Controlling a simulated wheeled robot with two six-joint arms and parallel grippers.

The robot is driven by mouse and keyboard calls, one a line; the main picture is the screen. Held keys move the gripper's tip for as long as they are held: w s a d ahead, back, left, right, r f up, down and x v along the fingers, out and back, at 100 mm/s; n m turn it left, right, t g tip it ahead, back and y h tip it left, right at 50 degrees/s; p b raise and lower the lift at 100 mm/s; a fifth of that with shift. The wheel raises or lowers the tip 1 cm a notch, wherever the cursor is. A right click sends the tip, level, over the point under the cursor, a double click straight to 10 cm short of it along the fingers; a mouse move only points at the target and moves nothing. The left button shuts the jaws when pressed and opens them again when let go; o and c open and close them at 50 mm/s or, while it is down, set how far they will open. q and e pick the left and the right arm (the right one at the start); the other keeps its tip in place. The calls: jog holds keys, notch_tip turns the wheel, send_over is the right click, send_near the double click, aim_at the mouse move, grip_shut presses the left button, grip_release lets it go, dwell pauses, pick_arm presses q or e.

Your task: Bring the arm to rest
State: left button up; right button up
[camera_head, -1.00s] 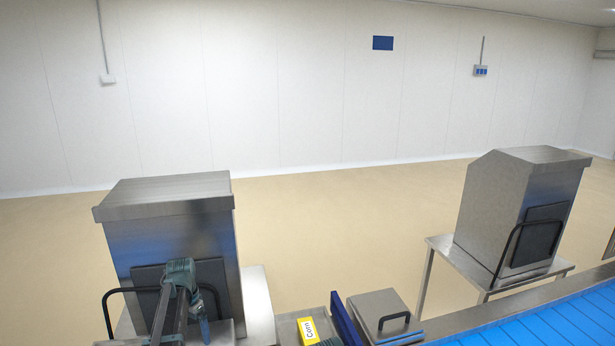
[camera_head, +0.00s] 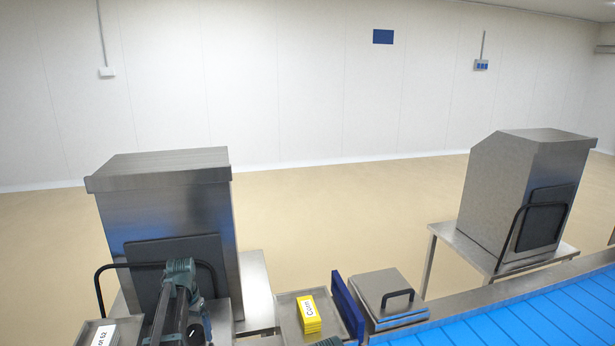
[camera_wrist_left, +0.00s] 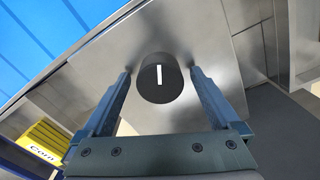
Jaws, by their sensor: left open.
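My left arm (camera_head: 178,272) rises from the bottom left of the head view and bends down in front of a steel hopper. In the left wrist view my left gripper (camera_wrist_left: 160,82) is open, with its two fingers apart. A round black knob (camera_wrist_left: 160,88) with a white mark shows between the fingers, on a steel panel. The fingers look clear of it; I cannot judge the depth. Nothing is held. My right gripper is not in view; a dark green piece at the bottom edge of the head view may be part of my right arm.
The steel hopper (camera_head: 165,210) with a black handle stands behind my left arm. Yellow "Corn" packs (camera_head: 309,314) lie on a steel tray (camera_head: 288,308), beside a blue panel (camera_head: 347,307) and a handled steel lid (camera_head: 386,284). A blue conveyor (camera_head: 535,318) runs at the right.

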pick_arm(q)
jog(key=n, duration=0.7)
dwell(0.5)
